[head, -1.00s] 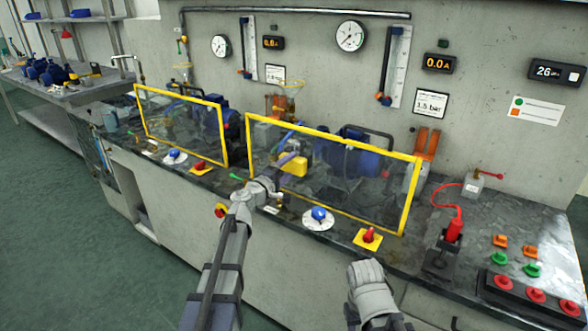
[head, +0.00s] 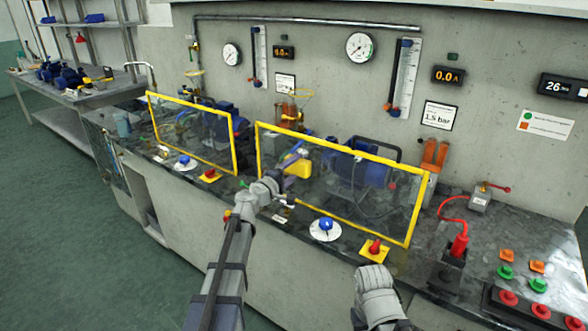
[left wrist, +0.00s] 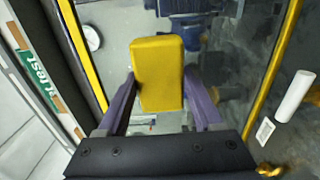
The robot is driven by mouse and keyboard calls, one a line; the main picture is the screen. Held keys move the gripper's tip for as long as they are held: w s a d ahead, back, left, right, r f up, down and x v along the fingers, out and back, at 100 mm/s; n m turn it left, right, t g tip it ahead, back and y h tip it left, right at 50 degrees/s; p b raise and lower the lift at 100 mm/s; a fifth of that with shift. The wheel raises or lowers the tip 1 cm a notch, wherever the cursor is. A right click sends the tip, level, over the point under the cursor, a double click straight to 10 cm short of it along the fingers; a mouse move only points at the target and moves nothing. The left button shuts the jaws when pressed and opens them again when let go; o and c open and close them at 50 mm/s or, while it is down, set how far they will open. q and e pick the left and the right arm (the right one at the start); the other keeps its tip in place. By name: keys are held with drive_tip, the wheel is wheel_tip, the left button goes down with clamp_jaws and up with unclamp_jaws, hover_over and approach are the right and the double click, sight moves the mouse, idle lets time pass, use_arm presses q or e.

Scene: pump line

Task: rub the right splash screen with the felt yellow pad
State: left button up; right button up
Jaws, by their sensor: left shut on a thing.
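The right splash screen (head: 330,208) is a clear pane in a yellow frame, standing upright along the front of the bench. The felt yellow pad (head: 297,166) is held in front of its left half; it also shows in the left wrist view (left wrist: 158,74). My left gripper (head: 289,178) is shut on the pad, its purple fingers (left wrist: 160,98) on either side of it. The pad is at or close to the pane; I cannot tell whether it touches. My right arm shows at the bottom, but its fingers are not visible.
The left splash screen (head: 190,138) stands beside the right one. Below the right screen are a blue knob (head: 326,224) and a red switch on a yellow plate (head: 374,250). A red plug with a cable (head: 459,245) and a button box (head: 525,302) stand on the right.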

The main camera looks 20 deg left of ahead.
sight(304, 172)
use_arm(q)
drive_tip(key=shift+s+d, duration=0.3)
drive_tip(key=shift+d, duration=0.6)
drive_tip(key=shift+s+d, duration=0.25)
drive_tip(key=shift+d, duration=0.65)
drive_tip(key=shift+s+d, duration=0.35)
drive_tip(key=shift+d, duration=0.55)
drive_tip(key=shift+s+d, duration=0.35)
drive_tip(key=shift+d, duration=0.55)
drive_tip(key=shift+s+d, duration=0.35)
drive_tip(key=shift+d, duration=0.5)
drive_tip(key=shift+s+d, duration=0.35)
drive_tip(key=shift+d, duration=0.45)
drive_tip(key=shift+w, duration=0.15)
drive_tip(key=shift+a, duration=0.1)
drive_tip(key=shift+w+a, duration=0.3)
drive_tip(key=shift+a, duration=0.55)
drive_tip(key=shift+w+a, duration=0.25)
drive_tip(key=shift+a, duration=0.6)
